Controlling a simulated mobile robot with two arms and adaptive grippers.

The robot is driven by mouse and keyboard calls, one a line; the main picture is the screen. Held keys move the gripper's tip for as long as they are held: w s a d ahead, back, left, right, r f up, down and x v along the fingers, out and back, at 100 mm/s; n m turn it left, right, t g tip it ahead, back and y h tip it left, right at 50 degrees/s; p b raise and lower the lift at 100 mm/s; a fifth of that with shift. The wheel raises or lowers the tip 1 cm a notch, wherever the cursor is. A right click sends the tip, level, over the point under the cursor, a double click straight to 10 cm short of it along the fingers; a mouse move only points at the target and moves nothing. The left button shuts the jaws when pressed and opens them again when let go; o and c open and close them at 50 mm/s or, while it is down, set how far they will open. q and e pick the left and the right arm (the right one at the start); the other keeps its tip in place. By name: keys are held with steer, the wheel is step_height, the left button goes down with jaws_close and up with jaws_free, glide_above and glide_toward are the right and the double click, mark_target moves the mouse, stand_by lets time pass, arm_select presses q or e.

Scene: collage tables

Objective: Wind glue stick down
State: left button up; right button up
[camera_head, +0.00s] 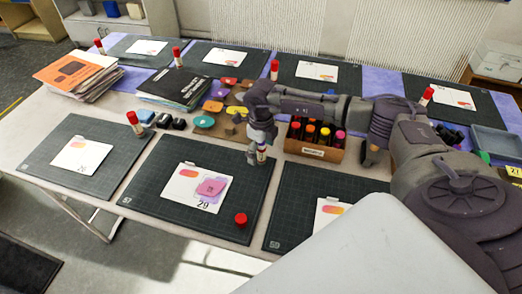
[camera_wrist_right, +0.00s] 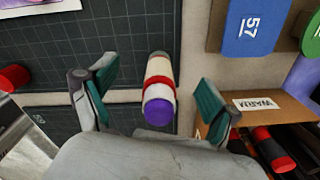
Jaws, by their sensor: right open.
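An uncapped glue stick (camera_wrist_right: 159,82) has a white body with a red band and purple glue showing at its near end. In the head view the glue stick (camera_head: 262,154) stands at the back right edge of mat 57 (camera_head: 150,190). My right gripper (camera_head: 257,150) is open around it from above. In the right wrist view the stick sits between the spread fingers, with a gap on each side. A red cap (camera_head: 240,219) lies apart on the mat's front right; it also shows in the wrist view (camera_wrist_right: 14,78). My left gripper is not in view.
A cardboard box of bottles (camera_head: 315,148) stands close right of my right gripper. Colourful ink pads (camera_head: 210,108) lie behind it. A white card with a pink piece (camera_head: 210,188) lies on mat 57. Other capped glue sticks (camera_head: 134,123) stand around the tables.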

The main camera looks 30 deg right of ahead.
steer(key=shift+r+p, duration=1.55)
steer(key=shift+r, duration=0.95)
steer(key=shift+f, duration=0.15)
